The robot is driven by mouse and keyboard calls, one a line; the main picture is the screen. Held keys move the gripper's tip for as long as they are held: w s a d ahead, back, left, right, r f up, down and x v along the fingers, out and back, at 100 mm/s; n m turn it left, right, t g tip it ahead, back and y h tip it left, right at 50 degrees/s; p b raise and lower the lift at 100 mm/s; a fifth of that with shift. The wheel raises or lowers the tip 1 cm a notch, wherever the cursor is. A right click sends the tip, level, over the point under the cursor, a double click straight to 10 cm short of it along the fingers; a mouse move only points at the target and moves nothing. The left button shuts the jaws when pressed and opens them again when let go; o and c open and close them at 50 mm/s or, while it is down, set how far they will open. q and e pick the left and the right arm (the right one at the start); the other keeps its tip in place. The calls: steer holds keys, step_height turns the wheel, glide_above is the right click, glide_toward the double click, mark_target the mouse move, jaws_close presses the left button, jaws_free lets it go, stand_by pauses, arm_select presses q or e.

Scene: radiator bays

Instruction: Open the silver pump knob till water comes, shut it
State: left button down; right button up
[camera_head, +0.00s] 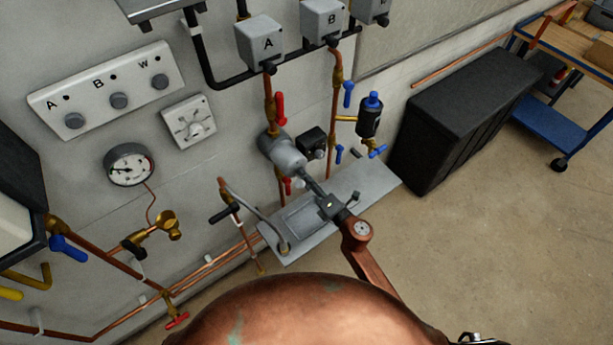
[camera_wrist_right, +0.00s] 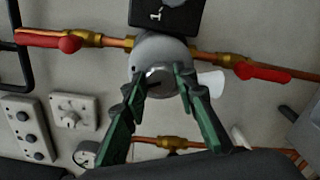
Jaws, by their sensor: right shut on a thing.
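The silver pump (camera_head: 275,143) is a grey cylinder on the vertical copper pipe under box A, and it also shows in the wrist view (camera_wrist_right: 150,48). Its silver knob (camera_wrist_right: 160,76) faces the wrist camera. My right gripper (camera_head: 306,180) reaches up to the pump's front from below right. In the wrist view its two green-sided fingers (camera_wrist_right: 161,80) stand on either side of the knob and are shut on it. The fingers partly hide the knob, and I cannot tell how far it is turned. My left gripper is not in view.
Red levers (camera_head: 280,108) sit above and below the pump. A black box (camera_head: 313,140) is close on its right. A grey tray (camera_head: 375,190) lies below. A gauge (camera_head: 129,165) and dial (camera_head: 189,122) are at left, a black chest (camera_head: 455,115) at right. Floor is clear lower right.

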steer(key=shift+m, duration=0.3)
steer(key=o, duration=1.1)
steer(key=v, duration=1.2)
